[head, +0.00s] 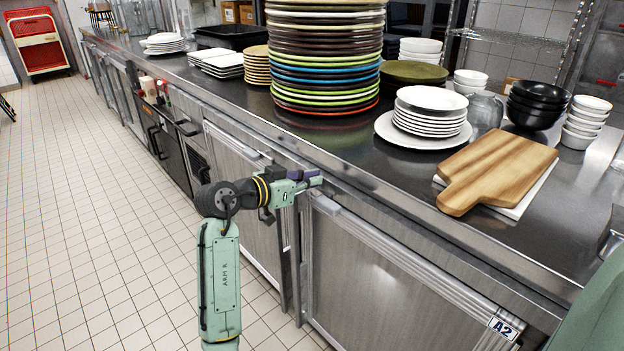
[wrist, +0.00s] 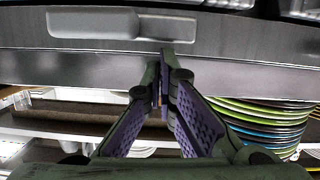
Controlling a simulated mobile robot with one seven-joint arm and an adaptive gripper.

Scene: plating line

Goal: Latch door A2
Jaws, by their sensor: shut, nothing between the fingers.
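My gripper (head: 316,180) is shut and empty by the counter's front edge, just above that corner. In the wrist view the gripper fingers (wrist: 163,62) point at a metal band, with a light-grey raised piece (wrist: 120,23) above and left of the tips. I cannot tell if the fingers touch metal, or if the door is fully flush.
Another grey door (head: 240,185) is left of A2. On the counter (head: 340,160) stand a tall plate stack (head: 325,60), white plates (head: 428,110), a wooden board (head: 497,170) and black bowls (head: 537,100). The tiled floor (head: 90,200) at the left is clear.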

